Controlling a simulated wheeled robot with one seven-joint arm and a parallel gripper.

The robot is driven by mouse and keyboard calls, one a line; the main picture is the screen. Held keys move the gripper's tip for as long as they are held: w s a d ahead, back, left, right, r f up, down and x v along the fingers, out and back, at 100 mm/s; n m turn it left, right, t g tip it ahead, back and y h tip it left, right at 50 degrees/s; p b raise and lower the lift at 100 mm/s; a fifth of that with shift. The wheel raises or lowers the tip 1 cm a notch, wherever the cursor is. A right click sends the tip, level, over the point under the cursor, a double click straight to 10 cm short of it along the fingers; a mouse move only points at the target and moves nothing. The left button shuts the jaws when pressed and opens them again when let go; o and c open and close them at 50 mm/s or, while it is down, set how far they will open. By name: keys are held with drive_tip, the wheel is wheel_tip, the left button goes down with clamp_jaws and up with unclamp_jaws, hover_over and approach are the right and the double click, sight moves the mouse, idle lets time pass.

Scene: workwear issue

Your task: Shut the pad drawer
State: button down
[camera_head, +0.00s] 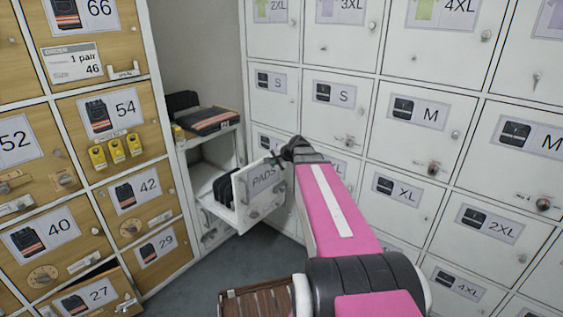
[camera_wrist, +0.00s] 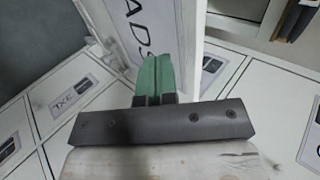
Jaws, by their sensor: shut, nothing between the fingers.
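The pad drawer (camera_head: 262,192) is white with a "PADS" label and stands open, pulled out of a small white cabinet in the corner. Several black pads (camera_head: 227,188) stand inside it. My gripper (camera_head: 272,160) is at the upper part of the drawer's front, largely hidden behind my wrist in the head view. In the wrist view its green fingers (camera_wrist: 154,75) are together and empty, close to the labelled drawer front (camera_wrist: 150,35). I cannot tell whether they touch it.
Folded dark workwear with an orange stripe (camera_head: 208,121) lies on the cabinet top. Wooden lockers (camera_head: 135,192) stand on the left and white lockers (camera_head: 420,195) on the right, close to my arm. Grey floor (camera_head: 215,270) is free below the drawer.

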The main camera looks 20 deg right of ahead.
drive_tip(key=shift+w+a, duration=0.75)
drive_tip(key=shift+w, duration=0.3)
drive_tip(key=w+a, duration=0.8)
drive_tip(key=w, duration=0.3)
drive_tip(key=w+a, duration=0.7)
drive_tip(key=w, duration=0.3)
drive_tip(key=shift+w+a, duration=0.35)
drive_tip(key=shift+a, duration=0.05)
